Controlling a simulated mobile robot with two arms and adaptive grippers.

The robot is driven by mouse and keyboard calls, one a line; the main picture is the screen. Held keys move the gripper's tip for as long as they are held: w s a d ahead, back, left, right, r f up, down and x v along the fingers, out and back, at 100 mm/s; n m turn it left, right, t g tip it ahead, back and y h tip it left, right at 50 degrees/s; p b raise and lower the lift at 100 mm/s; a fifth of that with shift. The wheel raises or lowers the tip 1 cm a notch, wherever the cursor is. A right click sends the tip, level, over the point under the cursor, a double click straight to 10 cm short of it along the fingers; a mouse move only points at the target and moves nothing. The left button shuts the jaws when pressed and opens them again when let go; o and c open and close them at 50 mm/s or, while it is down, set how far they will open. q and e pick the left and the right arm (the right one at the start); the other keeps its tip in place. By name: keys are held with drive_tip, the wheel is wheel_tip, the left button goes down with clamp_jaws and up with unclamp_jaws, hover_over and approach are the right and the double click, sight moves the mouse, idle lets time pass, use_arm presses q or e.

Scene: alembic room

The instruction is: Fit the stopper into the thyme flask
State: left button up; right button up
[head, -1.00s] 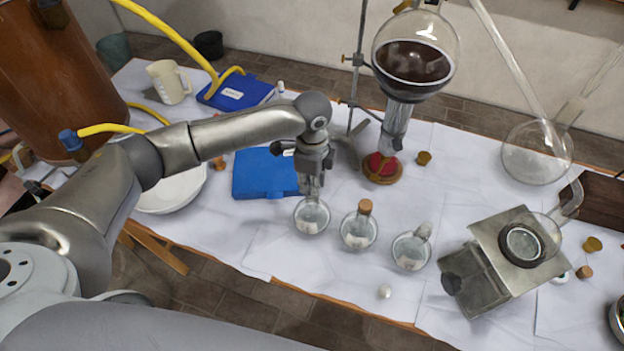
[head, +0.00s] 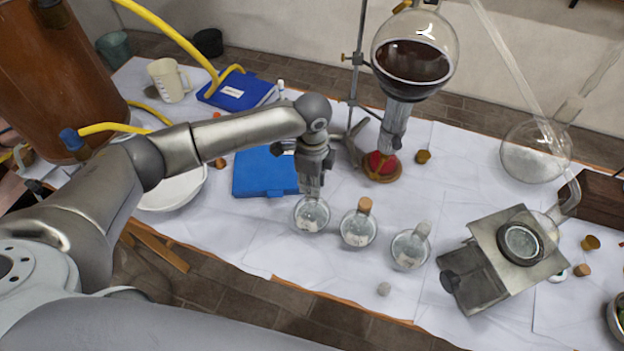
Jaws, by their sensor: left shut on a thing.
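Three small round glass flasks with pale labels stand in a row at the front of the table. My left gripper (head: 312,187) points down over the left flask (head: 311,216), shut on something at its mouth. The fingers hide the neck, so I cannot tell whether they grip a stopper or the neck itself. The middle flask (head: 357,230) has a cork stopper (head: 365,205). The right flask (head: 409,251) has a greyish stopper (head: 422,230). The labels are too small to read, so I cannot tell which is the thyme flask. My right gripper is out of view.
A small grey piece (head: 384,289) lies near the front edge. A metal box burner (head: 490,285) stands to the right. Behind are a stand-held round flask of dark liquid (head: 412,62), a blue book (head: 262,174) and a white bowl (head: 172,192). Loose corks (head: 423,157) lie about.

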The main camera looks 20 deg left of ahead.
use_arm(q)
drive_tip(key=o, duration=1)
drive_tip(key=o, duration=0.4)
drive_tip(key=shift+r, duration=0.1)
drive_tip(key=shift+r+p, duration=3.45)
drive_tip(key=shift+p, duration=0.35)
